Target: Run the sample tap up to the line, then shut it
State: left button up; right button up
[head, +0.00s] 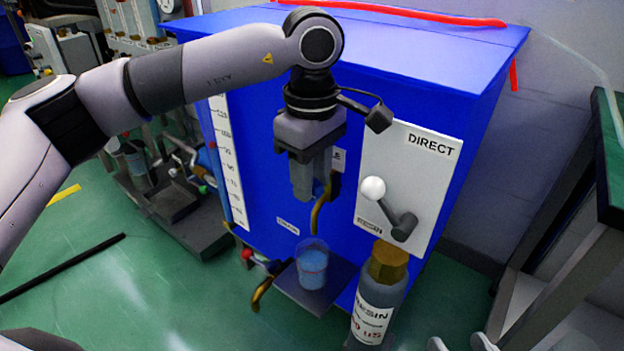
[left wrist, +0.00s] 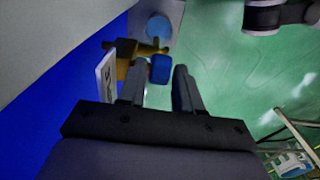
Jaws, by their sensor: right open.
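The brass sample tap (head: 318,216) sticks out of the blue cabinet, its spout bent down over a clear bluish cup (head: 312,266) with a red line. The cup stands on a small dark shelf; I cannot tell its liquid level. In the left wrist view the brass tap (left wrist: 126,52) has a blue handle (left wrist: 160,69), with the cup (left wrist: 158,27) beyond. My left gripper (head: 315,190) points down at the tap. Its fingers (left wrist: 160,88) are apart, with the handle between or just past their tips; contact is unclear. My right gripper (head: 460,345) barely shows at the bottom edge, open.
A RESIN bottle (head: 374,305) stands right of the cup. A lever with a white knob (head: 373,189) sits on the DIRECT panel (head: 420,165). Another brass outlet with a red handle (head: 247,255) is left of the cup. A frame table (head: 590,240) stands at right.

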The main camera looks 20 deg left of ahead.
pick_arm(q)
grip_shut()
jog(key=shift+a+h+p, duration=0.1)
jog(key=shift+h+p, duration=0.2)
jog(key=shift+g+h, duration=0.3)
jog(key=shift+w+a+h+p, duration=0.2)
jog(key=shift+h+p, duration=0.2)
jog(key=shift+h, duration=0.3)
pick_arm(e)
jog(key=shift+w+a+m+g, duration=0.2)
jog(key=shift+a+m+g, duration=0.1)
jog(key=shift+a, duration=0.15)
pick_arm(q)
grip_release()
pick_arm(e)
jog(key=shift+r, duration=0.1)
